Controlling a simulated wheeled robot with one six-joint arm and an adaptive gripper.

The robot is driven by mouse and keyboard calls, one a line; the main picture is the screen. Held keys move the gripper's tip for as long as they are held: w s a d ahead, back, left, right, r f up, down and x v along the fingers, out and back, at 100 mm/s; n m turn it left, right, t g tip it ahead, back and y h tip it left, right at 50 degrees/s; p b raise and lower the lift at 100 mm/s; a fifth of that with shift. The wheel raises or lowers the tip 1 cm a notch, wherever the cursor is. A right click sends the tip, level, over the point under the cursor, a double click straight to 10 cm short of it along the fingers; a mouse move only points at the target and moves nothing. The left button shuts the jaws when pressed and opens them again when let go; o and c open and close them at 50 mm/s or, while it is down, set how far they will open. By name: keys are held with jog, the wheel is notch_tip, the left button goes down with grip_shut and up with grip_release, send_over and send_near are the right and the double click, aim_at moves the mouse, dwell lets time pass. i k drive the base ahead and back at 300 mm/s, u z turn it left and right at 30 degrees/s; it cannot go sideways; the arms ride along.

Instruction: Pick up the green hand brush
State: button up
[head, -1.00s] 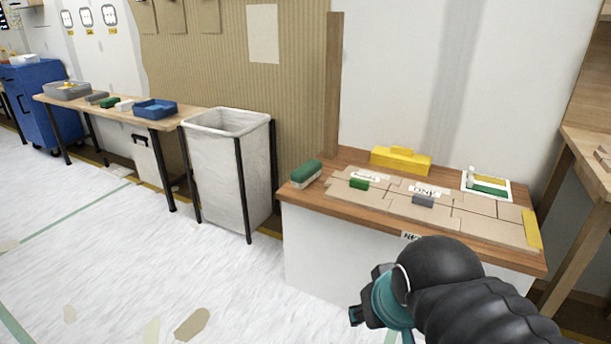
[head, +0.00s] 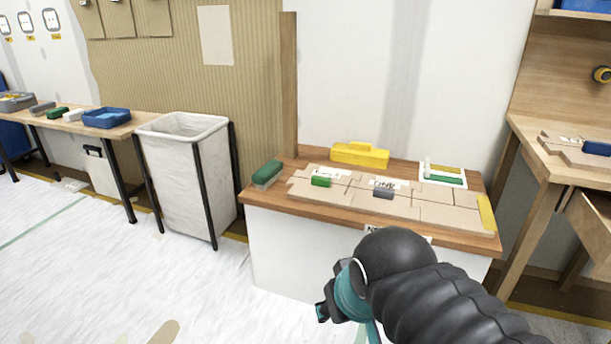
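A hand brush with a green back and pale bristles (head: 267,173) stands at the left edge of the wooden-topped bench (head: 262,197). My gripper (head: 322,305) is in front of the bench, low and to the right of the brush, apart from it. My arm hides most of the gripper, and I cannot tell whether its fingers are open. A smaller green block (head: 321,181) and a grey block (head: 383,194) lie on the tan board pieces (head: 430,209).
A yellow toolbox (head: 360,154) and a white tray (head: 455,170) stand at the bench's back. A white bin (head: 177,180) is to its left. A side table (head: 72,126) holds a blue tray (head: 106,118). The floor at left is open.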

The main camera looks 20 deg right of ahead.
aim_at(265, 177)
jog(key=z, duration=0.55)
jog(key=i, duration=1.3)
jog(key=u, duration=0.85)
